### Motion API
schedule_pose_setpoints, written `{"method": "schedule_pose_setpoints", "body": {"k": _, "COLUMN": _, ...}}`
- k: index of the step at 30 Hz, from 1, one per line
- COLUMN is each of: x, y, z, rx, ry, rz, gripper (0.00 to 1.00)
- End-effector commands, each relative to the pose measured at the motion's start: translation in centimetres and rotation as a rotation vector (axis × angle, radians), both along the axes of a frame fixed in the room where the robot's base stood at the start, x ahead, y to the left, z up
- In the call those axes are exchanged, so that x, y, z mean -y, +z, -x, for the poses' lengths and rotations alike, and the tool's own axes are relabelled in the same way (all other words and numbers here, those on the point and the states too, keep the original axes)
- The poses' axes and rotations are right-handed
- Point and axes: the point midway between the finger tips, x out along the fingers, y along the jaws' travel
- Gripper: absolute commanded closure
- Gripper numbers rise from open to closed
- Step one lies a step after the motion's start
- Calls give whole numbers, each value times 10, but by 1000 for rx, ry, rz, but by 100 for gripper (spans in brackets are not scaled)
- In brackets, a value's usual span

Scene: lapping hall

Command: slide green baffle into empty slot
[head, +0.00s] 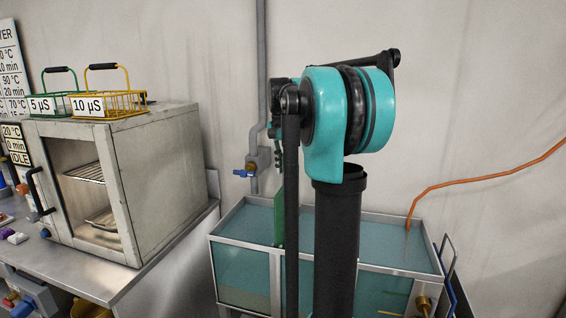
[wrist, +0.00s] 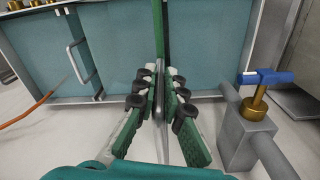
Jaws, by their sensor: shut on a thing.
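The green baffle (head: 279,218) stands upright at the glass-sided tank (head: 243,227) in the head view, rising above its rim, partly behind my arm. In the wrist view the baffle (wrist: 161,38) is a narrow green strip beyond the fingertips. My gripper (wrist: 159,88) has green fingers with black and pale pads, shut on a thin grey part in line with the baffle. My arm hides most of the gripper in the head view. I cannot make out the empty slot, or how deep the baffle's lower end sits.
An orange hose (head: 480,180) runs into the tank's right part. A pipe with a blue-handled valve (head: 251,170) is on the wall behind. An oven (head: 120,185) stands left on a steel bench, with green (head: 50,103) and yellow (head: 125,101) wire baskets on top.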

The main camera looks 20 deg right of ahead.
Motion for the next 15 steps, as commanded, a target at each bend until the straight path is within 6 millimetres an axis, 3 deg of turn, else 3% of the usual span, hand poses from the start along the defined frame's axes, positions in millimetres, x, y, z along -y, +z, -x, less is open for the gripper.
{"method": "schedule_pose_setpoints", "body": {"k": 15, "x": 0, "y": -32, "z": 0, "rx": 1, "ry": 0, "rz": 1, "gripper": 100}}
